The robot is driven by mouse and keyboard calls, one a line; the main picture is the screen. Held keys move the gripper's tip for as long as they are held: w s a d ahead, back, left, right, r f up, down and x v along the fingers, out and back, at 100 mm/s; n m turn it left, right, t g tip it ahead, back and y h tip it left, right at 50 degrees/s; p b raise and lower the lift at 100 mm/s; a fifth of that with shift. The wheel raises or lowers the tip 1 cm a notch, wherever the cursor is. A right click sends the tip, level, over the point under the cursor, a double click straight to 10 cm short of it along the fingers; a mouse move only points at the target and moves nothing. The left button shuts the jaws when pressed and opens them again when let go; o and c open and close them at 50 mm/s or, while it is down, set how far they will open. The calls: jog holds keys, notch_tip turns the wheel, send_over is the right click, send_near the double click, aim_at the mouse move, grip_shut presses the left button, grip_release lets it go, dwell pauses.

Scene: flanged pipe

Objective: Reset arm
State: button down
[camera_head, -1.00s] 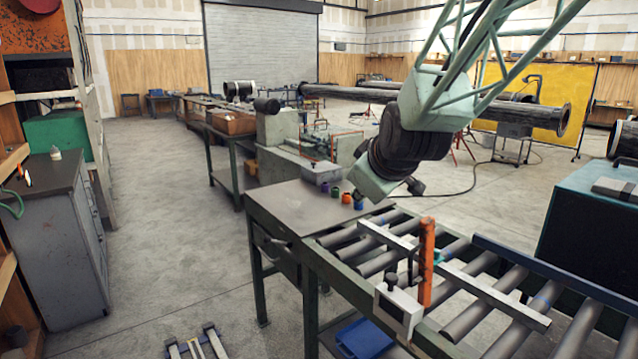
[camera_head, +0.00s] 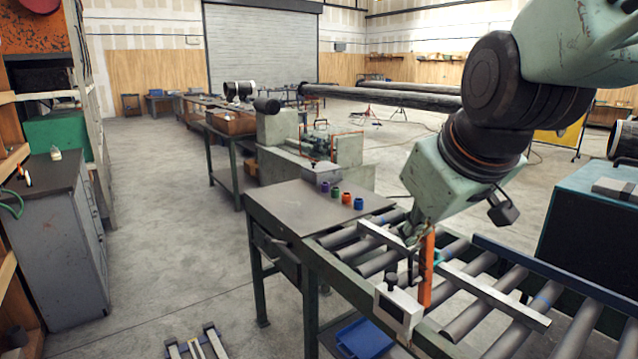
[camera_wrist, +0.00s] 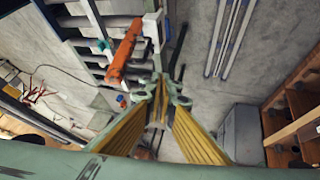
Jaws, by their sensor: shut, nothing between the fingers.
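My gripper (camera_head: 410,236) hangs from my arm above the roller conveyor in the head view, just behind and left of the upright orange bar (camera_head: 427,265). It is small and partly confused with the bar there. In the wrist view my gripper (camera_wrist: 161,88) shows its yellow fingers meeting at the tips, shut and empty. The orange bar also shows in the wrist view (camera_wrist: 125,50), left of and beyond the fingertips. I cannot tell whether gripper and bar touch.
The roller conveyor (camera_head: 480,320) adjoins a flat table (camera_head: 305,208) holding several small coloured cups (camera_head: 347,198). A long dark pipe (camera_head: 400,97) lies behind, its right end hidden by my arm. A teal cabinet (camera_head: 590,215) stands right. The left floor is mostly open.

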jog(key=s+d+f+m+g, duration=0.1)
jog(key=s+d+m, duration=0.1)
jog(key=s, duration=1.1)
jog(key=s+d+f+m+g, duration=0.2)
jog(key=s+m, duration=0.1)
jog(key=s, duration=1.1)
jog(key=shift+d+h, duration=0.25)
jog(key=shift+h, duration=0.15)
